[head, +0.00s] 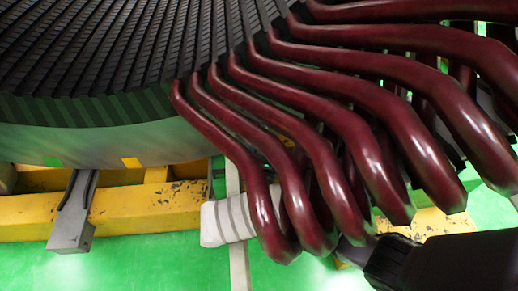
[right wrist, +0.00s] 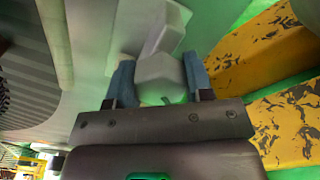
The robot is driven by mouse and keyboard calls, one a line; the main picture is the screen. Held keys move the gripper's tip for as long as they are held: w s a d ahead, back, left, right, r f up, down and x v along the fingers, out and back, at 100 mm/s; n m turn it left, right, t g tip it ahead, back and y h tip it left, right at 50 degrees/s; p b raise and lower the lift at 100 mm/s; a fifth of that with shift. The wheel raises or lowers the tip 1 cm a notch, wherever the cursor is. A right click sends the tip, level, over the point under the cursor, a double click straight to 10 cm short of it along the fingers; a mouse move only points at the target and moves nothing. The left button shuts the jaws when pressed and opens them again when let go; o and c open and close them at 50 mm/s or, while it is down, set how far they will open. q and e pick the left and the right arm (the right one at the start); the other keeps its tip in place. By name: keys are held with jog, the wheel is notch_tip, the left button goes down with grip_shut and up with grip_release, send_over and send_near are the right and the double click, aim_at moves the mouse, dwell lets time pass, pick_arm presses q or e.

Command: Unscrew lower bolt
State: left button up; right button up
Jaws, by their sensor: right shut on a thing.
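My right gripper (right wrist: 160,80) shows in the right wrist view with its two blue fingers on either side of a pale grey blocky part. This part looks like the lower bolt (right wrist: 158,70), and the gripper is shut on it. It adjoins a pale grey bracket (right wrist: 128,38), and I cannot tell how far it is screwed in. In the head view my dark right arm comes in at the lower right, below the coil ends; the bolt is not clearly visible there. My left gripper is not in view.
Dark red coil bars (head: 330,165) fan out from the slotted stator (head: 90,50) and hang close to my right arm. A white wrapped piece (head: 228,218) sits behind them. A chipped yellow beam (head: 140,208) and a grey bracket (head: 70,225) are at left. The floor is green.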

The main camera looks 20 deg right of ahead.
jog(key=o, duration=0.9)
jog(key=shift+s, duration=0.1)
